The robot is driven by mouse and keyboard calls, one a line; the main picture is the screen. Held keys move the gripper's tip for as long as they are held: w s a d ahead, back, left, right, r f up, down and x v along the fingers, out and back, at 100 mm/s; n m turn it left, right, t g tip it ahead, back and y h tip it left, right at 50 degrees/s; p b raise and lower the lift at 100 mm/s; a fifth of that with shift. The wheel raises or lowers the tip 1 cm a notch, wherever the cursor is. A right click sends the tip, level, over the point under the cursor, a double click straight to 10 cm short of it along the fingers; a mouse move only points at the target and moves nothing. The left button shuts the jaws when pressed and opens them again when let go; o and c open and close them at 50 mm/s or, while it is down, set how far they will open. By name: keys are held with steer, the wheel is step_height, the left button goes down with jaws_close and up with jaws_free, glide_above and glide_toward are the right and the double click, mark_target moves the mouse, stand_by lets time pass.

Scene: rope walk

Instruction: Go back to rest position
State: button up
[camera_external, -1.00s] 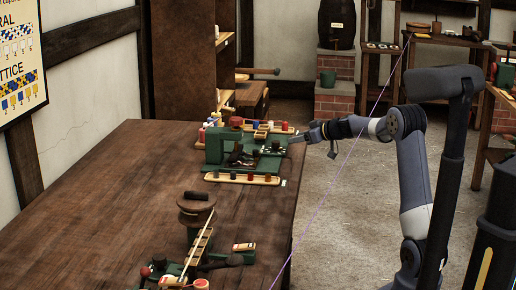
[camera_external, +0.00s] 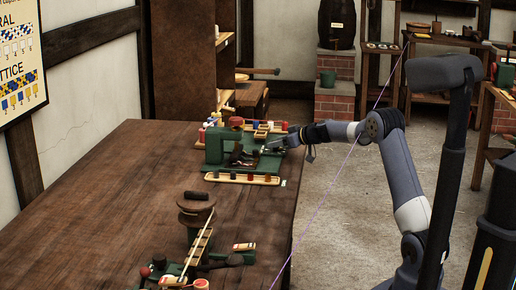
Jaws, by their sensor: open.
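My gripper (camera_external: 281,142) is at the right edge of the wooden table (camera_external: 130,190), at the end of my arm reaching in from the right. Its tips are close to the right side of a green machine (camera_external: 216,147) on the table; I cannot tell whether they touch it. The gripper is open, and I see nothing held in it. The fingers are small and partly blend with the dark parts of the machine.
A wooden tray (camera_external: 242,178) with small spools lies before the machine. A second green device (camera_external: 192,236) with a wooden ladder-like strip stands at the table's front. A thin purple line (camera_external: 325,195) crosses the view near my arm. The table's middle is clear.

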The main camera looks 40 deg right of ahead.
steer(key=shift+b, duration=0.35)
steer(key=b+v, duration=0.1)
steer(key=v, duration=0.9)
steer(key=shift+s+r, duration=0.15)
steer(key=shift+s, duration=0.25)
steer(key=p+x, duration=0.1)
steer(key=x, duration=0.9)
steer(key=shift+w, duration=0.4)
steer(key=shift+d+r+p, duration=0.1)
steer(key=shift+p, duration=1.1)
steer(key=shift+n+g+y+p, duration=0.3)
steer(key=shift+n+y+p, duration=0.2)
steer(key=shift+p, duration=0.35)
steer(key=n+g+y+p, duration=0.1)
steer(key=n+y+p, duration=0.1)
steer(key=p, duration=0.6)
steer(key=shift+d, duration=0.1)
steer(key=b+v, duration=0.2)
steer(key=v, duration=0.9)
step_height(320, 180, up, 10)
steer(key=shift+w+a+n+g, duration=0.2)
steer(key=shift+a+n+g, duration=0.1)
steer(key=shift+a, duration=0.1)
